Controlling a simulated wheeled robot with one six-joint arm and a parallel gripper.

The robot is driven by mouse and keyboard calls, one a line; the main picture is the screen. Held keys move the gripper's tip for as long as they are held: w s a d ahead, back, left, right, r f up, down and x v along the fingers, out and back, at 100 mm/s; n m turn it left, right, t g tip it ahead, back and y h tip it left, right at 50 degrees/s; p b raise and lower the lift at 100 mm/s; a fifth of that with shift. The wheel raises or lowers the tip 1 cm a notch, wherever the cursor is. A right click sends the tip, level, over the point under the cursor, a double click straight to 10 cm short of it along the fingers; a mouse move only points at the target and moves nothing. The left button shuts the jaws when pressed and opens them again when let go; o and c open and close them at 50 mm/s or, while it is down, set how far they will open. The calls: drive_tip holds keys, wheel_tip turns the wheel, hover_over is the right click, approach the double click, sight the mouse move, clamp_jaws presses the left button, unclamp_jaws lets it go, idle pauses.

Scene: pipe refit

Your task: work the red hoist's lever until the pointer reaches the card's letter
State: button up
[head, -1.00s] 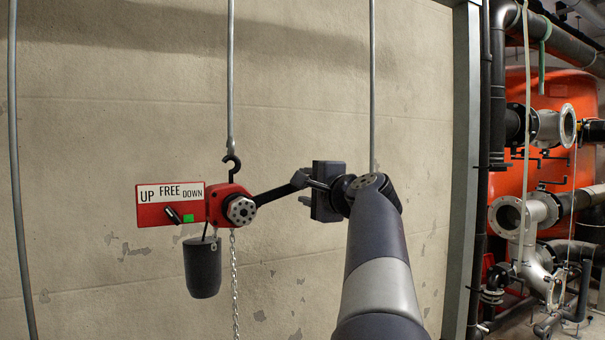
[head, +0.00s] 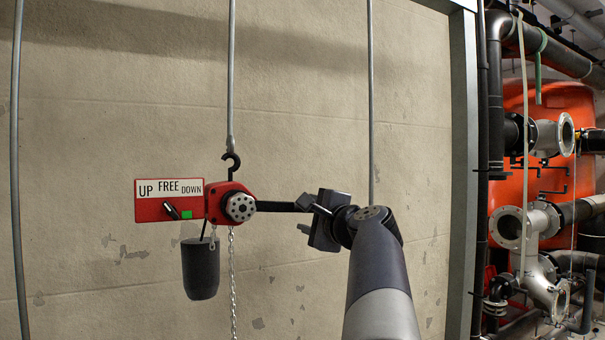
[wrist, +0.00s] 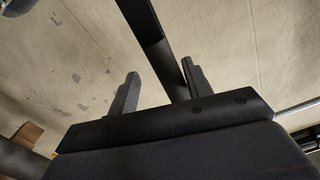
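The red hoist (head: 216,193) hangs from a black hook on a rod in the head view. Its red plate (head: 150,210) reads UP, FREE, DOWN; a black selector (head: 171,211) tilts towards UP, beside a green square. The black lever (head: 280,206) extends right from the round hub, nearly level. My gripper (head: 310,218) is at the lever's outer end. In the wrist view, the lever (wrist: 152,40) runs between my gripper's (wrist: 160,68) spread fingers, close to the right one, with a gap at the left. I see no pointer or lettered card.
A dark cylindrical container (head: 201,268) and a chain (head: 232,285) hang below the hoist. Vertical rods (head: 371,100) run in front of the concrete wall (head: 300,90). A grey post (head: 463,170) stands at right, with pipes and a red tank (head: 545,115) beyond.

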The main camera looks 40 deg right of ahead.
drive_tip(key=shift+m, duration=0.7)
drive_tip(key=f+b, duration=0.1)
drive_tip(key=f, duration=0.1)
drive_tip(key=a+f+b, duration=0.1)
drive_tip(key=f, duration=0.1)
drive_tip(key=shift+w+a, duration=0.1)
drive_tip(key=shift+w, duration=0.05)
drive_tip(key=f, duration=0.1)
drive_tip(key=a+f+m+b, duration=0.1)
drive_tip(key=a+f+b, duration=0.1)
drive_tip(key=shift+w+f+m, duration=0.15)
drive_tip(key=shift+w+m, duration=0.1)
drive_tip(key=shift+m, duration=0.05)
